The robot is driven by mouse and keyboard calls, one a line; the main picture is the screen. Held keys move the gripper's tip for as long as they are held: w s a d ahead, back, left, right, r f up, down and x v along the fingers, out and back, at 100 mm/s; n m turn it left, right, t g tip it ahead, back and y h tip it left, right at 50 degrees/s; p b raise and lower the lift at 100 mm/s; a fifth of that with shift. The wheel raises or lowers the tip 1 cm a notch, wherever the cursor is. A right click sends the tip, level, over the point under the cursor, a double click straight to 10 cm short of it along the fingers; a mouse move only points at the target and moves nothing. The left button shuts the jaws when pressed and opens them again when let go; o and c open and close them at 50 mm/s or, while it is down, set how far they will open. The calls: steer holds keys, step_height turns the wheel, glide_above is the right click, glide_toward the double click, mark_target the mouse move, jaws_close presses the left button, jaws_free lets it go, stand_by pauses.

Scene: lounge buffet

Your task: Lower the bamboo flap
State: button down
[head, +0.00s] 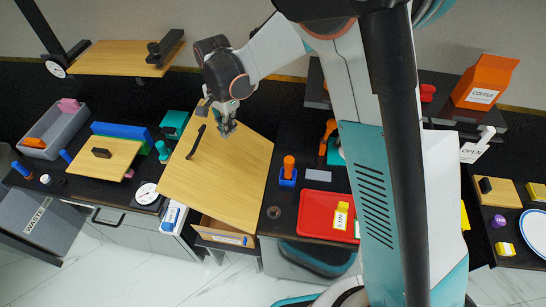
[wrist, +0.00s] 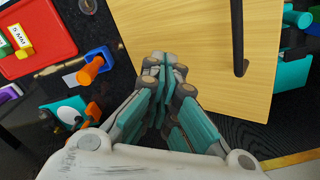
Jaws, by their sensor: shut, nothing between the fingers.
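The bamboo flap (head: 232,185) is a large light-wood panel with a dark bar handle (head: 196,142). It appears tilted, with its near edge above an open drawer; its exact angle is hard to tell. My gripper (head: 226,130) is at the flap's far edge, right of the handle. In the wrist view the flap (wrist: 198,40) fills the upper middle and right, and its handle shows as a dark bar (wrist: 237,35). My closed fingers (wrist: 165,62) overlap the flap's edge with nothing between them. I cannot tell whether they touch it.
Right of the flap are an orange-and-blue object (head: 288,172) and a red tray (head: 325,213). Left are a dial scale (head: 147,193) and a wooden lid (head: 85,165). A drawer (head: 225,236) stands open below the flap. A wooden shelf (head: 110,58) is at back left.

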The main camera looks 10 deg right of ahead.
steer(key=shift+w+a+f+b, duration=0.15)
steer(key=shift+a+f+b, duration=0.1)
steer(key=shift+a, duration=0.3)
steer(key=shift+w+a+f+b, duration=0.1)
steer(key=shift+w+a+f, duration=0.15)
steer(key=shift+a, duration=0.3)
steer(key=shift+w+a+f+b, duration=0.1)
steer(key=shift+a+f+b, duration=0.15)
steer(key=shift+a, duration=0.3)
steer(key=shift+w+a+f+b, duration=0.6)
steer(key=shift+a+f+b, duration=0.45)
steer(key=shift+a+f, duration=0.6)
step_height(320, 180, up, 10)
steer(key=p, duration=0.4)
steer(key=shift+a+f+p, duration=0.15)
steer(key=shift+p, duration=0.15)
